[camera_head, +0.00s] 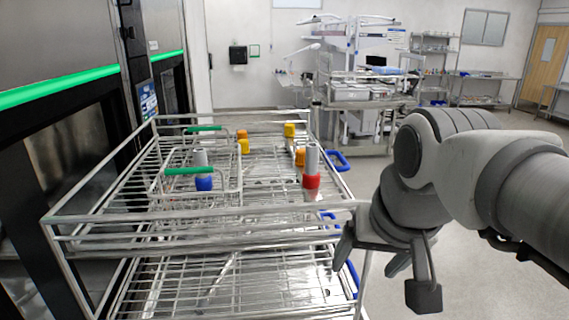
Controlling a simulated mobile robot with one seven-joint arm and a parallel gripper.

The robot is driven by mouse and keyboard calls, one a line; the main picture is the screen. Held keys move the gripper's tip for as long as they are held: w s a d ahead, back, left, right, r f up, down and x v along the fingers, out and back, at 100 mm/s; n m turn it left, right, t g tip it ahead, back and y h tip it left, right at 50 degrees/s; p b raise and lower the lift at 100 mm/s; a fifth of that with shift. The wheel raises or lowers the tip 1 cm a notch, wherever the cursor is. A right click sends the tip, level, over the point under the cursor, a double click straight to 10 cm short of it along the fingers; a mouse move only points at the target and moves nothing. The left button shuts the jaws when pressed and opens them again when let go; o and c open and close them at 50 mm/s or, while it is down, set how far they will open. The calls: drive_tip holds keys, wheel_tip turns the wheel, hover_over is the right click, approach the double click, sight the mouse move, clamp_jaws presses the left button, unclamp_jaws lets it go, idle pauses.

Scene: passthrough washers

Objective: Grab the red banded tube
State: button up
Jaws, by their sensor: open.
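The red banded tube (311,169) stands upright on the upper wire rack, near its right side. It is a grey metal cylinder with a red band around its lower part. An orange piece stands just behind it at its left. My gripper (370,262) is at the right of the rack, nearer to the camera than the tube and lower in the picture. Its fingers point down and are open, with nothing seen between them. The gripper is apart from the tube.
The wire rack cart (150,240) has raised side rails and a lower shelf. Washers with green light strips stand at left. Floor at right is clear.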

drive_tip(key=w+r+m+g+p, duration=0.25)
drive_tip(key=w+r+m, duration=0.45)
drive_tip(key=w+r, duration=0.75)
drive_tip(key=m+g+p, duration=0.3)
drive_tip(key=m+p, duration=0.2)
drive_tip(key=m, duration=0.3)
approach(312, 144)
drive_tip(key=shift+t, duration=0.25)
wheel_tip(312, 144, down, 11)
drive_tip(key=b, duration=0.6)
drive_tip(key=shift+s+r, duration=0.15)
drive_tip(key=shift+r, duration=0.05)
drive_tip(key=shift+s+a+f+b, duration=0.15)
drive_tip(key=shift+f+b, duration=0.1)
drive_tip(key=shift+f, duration=1.1)
drive_tip(key=shift+s+a+f+b, duration=0.1)
drive_tip(key=shift+s+f+b, duration=0.1)
drive_tip(key=shift+f, duration=1.15)
clamp_jaws()
